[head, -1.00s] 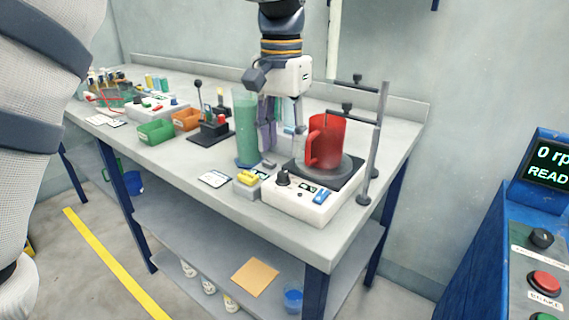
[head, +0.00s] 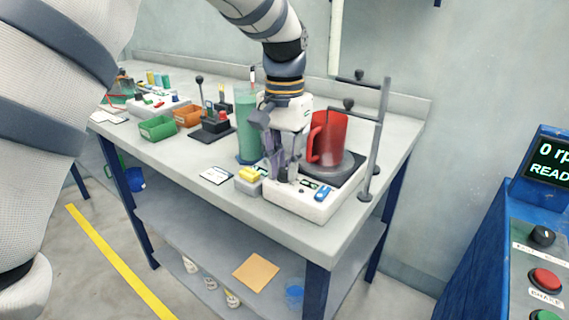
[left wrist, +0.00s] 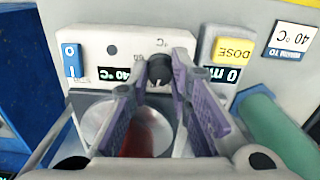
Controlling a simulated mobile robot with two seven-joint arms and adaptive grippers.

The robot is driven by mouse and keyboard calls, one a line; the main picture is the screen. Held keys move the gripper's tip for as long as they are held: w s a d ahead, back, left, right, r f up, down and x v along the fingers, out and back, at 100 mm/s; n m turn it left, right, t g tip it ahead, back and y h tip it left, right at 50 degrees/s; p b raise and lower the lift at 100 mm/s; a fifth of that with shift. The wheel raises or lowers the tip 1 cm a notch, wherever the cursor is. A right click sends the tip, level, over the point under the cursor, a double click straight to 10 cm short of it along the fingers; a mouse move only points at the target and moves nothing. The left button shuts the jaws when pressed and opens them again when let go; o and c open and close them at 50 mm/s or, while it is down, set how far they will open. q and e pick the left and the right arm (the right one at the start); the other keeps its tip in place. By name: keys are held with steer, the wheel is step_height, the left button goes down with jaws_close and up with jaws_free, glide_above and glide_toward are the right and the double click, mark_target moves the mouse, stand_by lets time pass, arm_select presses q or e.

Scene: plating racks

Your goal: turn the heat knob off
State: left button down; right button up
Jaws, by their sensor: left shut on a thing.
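The heat knob (left wrist: 158,68) is a dark round knob on the front of the white hotplate (left wrist: 100,45), in the left wrist view. In the head view the hotplate (head: 300,205) stands at the table's front right corner, and my gripper mostly covers the knob. My left gripper (head: 283,174) reaches down to the hotplate front. In the left wrist view its purple fingers (left wrist: 162,72) are on both sides of the knob, shut on it. The display (left wrist: 118,74) beside it reads 40 °C. The knob's pointer direction cannot be made out. My right gripper is not in view.
A red jug (head: 328,137) sits on the heating plate, with a metal stand (head: 377,140) to its right. A green cylinder (head: 247,125) and a small yellow-topped dosing box (head: 249,180) stand close on the left. A blue console (head: 490,240) is at far right.

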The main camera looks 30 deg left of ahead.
arm_select(q)
steer(key=shift+r+n, duration=0.1)
steer(key=shift+n, duration=1)
steer(key=n, duration=0.2)
steer(key=shift+n, duration=0.3)
steer(key=n, duration=0.3)
steer(key=shift+n, duration=0.4)
steer(key=n, duration=1)
steer(key=shift+n, duration=0.4)
steer(key=n, duration=0.6)
steer(key=shift+n, duration=0.4)
